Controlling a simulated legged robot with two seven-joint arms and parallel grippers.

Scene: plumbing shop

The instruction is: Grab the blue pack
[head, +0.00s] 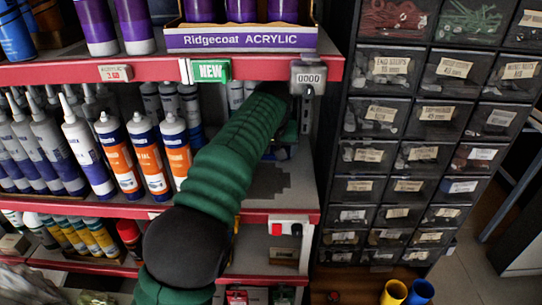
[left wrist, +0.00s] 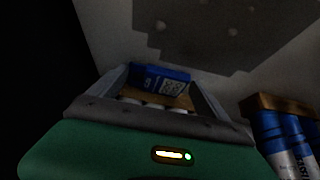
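In the head view my green left arm reaches into the right end of the middle shelf. Its gripper is mostly hidden there behind the arm and the shelf edge. My right gripper is in neither view.
Orange-and-white tubes (head: 153,155) stand left of my arm on the middle shelf. The red-edged upper shelf (head: 130,70) hangs close above. A drawer cabinet (head: 405,150) stands to the right. Blue-and-white cylinders (left wrist: 285,140) stand right of the gripper in the wrist view.

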